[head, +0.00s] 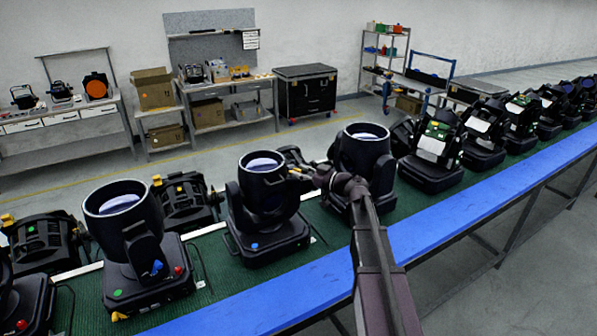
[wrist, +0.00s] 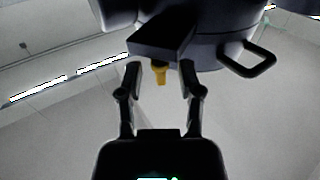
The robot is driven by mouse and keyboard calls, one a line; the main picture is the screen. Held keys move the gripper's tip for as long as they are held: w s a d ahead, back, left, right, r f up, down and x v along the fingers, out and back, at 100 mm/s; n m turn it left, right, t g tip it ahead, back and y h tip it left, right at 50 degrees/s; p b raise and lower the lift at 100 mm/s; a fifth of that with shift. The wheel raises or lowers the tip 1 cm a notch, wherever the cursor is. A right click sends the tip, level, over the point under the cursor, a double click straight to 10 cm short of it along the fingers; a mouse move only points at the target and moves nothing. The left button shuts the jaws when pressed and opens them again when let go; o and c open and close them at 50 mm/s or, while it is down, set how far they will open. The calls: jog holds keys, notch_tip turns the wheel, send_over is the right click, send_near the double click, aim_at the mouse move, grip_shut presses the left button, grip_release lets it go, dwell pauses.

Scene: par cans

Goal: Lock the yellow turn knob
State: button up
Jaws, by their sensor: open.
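The yellow turn knob (wrist: 160,73) shows in the wrist view, sticking out below a dark block on a moving-head lamp (wrist: 205,42). My gripper (wrist: 160,82) is open, with one finger on each side of the knob. A gap shows between each finger and the knob, so nothing is gripped. In the head view my gripper (head: 306,176) is at the right side of the middle lamp (head: 264,200), near its upper arm. The knob is too small and covered to make out clearly there.
Other black lamps stand close by: one at left (head: 125,240) and one just right (head: 362,155) behind my arm. They stand on a green belt (head: 215,270) with a blue edge rail (head: 470,215). Benches and a black case (head: 305,90) are at the back.

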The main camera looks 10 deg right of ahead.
jog(key=shift+w+a, duration=0.4)
jog(key=shift+a, duration=0.05)
jog(key=shift+c, duration=0.2)
grip_shut()
jog(key=shift+w+d+n+g+y, duration=0.1)
jog(key=shift+w+n+g+y, duration=0.1)
jog(key=shift+n+g+y, duration=1.5)
jog(key=shift+s+n+g, duration=0.15)
jog(key=shift+n+g, duration=0.65)
jog(key=shift+g, duration=0.9)
